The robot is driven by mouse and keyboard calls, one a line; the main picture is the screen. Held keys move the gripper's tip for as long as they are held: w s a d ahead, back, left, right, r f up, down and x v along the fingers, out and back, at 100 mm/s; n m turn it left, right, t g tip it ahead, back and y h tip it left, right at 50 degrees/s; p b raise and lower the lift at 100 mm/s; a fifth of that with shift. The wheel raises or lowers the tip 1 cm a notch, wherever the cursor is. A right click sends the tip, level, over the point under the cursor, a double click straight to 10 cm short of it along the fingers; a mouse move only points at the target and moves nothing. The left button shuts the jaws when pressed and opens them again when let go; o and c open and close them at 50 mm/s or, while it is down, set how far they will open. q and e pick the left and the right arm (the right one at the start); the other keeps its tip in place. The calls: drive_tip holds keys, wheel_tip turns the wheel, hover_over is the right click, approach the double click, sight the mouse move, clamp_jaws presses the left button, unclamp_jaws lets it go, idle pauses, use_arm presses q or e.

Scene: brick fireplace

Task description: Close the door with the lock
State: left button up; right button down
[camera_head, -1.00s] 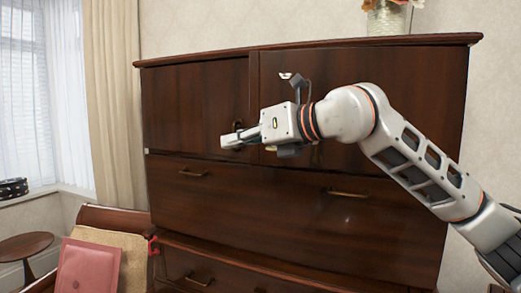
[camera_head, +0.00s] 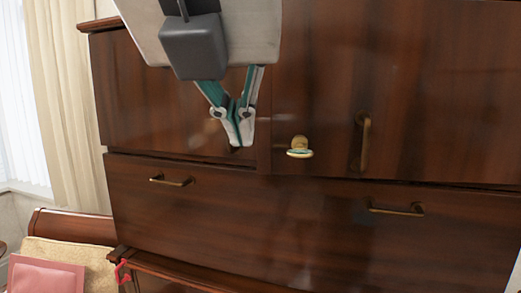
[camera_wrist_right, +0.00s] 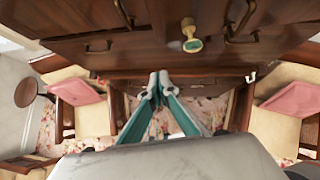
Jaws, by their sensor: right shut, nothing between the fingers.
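The dark wood cabinet has a left upper door (camera_head: 150,100) and a right upper door (camera_head: 420,80). Both look about flush with the front, though a small gap would be hard to tell. A small brass lock (camera_head: 299,147) with a flattened turn piece sits on the right door near the middle seam; it also shows in the wrist view (camera_wrist_right: 191,40). A brass handle (camera_head: 362,140) stands upright to its right. My right gripper (camera_head: 240,138) is shut and empty, pointing down in front of the left door's right edge, apart from the lock. My left gripper is not in view.
Below are drawers with brass pulls (camera_head: 171,181) and (camera_head: 397,208). A chair (camera_head: 65,240) with a pink cushion (camera_head: 46,275) stands at the lower left. A curtain (camera_head: 65,110) hangs at the left. The space before the right door is clear.

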drive_tip(key=p, duration=0.1)
approach(263, 169)
wheel_tip(263, 169, down, 4)
drive_tip(key=w+p, duration=0.1)
drive_tip(key=w, duration=0.2)
drive_tip(key=shift+d, duration=0.15)
drive_tip(key=shift+w+p, duration=0.4)
drive_tip(key=shift+w, duration=0.1)
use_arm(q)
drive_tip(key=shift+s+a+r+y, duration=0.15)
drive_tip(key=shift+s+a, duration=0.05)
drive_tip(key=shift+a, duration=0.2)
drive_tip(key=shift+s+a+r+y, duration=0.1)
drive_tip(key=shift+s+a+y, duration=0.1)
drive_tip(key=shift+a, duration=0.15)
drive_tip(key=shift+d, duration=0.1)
use_arm(e)
drive_tip(key=shift+d, duration=0.1)
